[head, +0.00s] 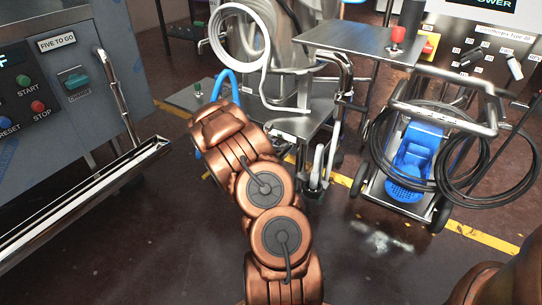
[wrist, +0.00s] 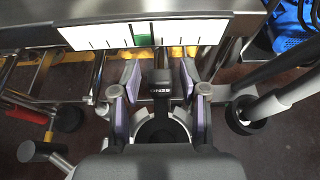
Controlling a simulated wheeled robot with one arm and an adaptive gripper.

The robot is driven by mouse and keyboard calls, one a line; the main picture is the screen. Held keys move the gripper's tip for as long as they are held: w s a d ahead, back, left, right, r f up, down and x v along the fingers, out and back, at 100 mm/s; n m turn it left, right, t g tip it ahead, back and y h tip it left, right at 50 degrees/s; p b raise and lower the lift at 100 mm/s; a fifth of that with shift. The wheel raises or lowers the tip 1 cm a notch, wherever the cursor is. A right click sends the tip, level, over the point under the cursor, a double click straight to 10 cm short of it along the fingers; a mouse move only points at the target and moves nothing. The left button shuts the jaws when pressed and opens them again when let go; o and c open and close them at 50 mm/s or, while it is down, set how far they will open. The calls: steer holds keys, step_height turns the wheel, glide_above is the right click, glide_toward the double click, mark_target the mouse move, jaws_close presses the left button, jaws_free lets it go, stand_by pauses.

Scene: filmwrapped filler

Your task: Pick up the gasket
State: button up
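My gripper (wrist: 160,82) shows in the wrist view with its two purple-padded fingers apart, so it is open. A dark part with small lettering sits between the fingers, and I see nothing clamped by the pads. A pale ring-shaped thing (wrist: 146,128) shows partly behind the gripper, low in the wrist view. I cannot tell whether it is the gasket or a part of the machine. No gasket can be made out for certain in the head view. There my copper-coloured arm reaches forward, and my gripper is hidden or too unclear to make out.
A steel machine (head: 60,110) with a rail stands at the left. A metal frame with a tray (head: 362,40) and a white hose (head: 262,30) stands ahead. Dark floor (head: 345,270) is open in front.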

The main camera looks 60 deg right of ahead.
jaws_close()
steer(key=shift+r, duration=0.1)
steer(key=shift+r+p, duration=0.3)
steer(key=shift+r, duration=0.3)
step_height(320, 180, up, 2)
steer(key=shift+r+p, duration=0.2)
steer(key=shift+p, duration=0.25)
steer(key=w+a+p, duration=0.1)
steer(key=w+a, duration=0.1)
steer(key=a, duration=0.2)
steer(key=w+a+p, duration=0.1)
steer(key=w+a, duration=0.1)
steer(key=a, duration=0.3)
steer(key=w+a+r+p, duration=0.1)
steer(key=w+a, duration=0.2)
steer(key=a, duration=0.2)
steer(key=shift+a+r+p, duration=0.1)
steer(key=shift+a+p, duration=0.1)
steer(key=shift+p, duration=0.1)
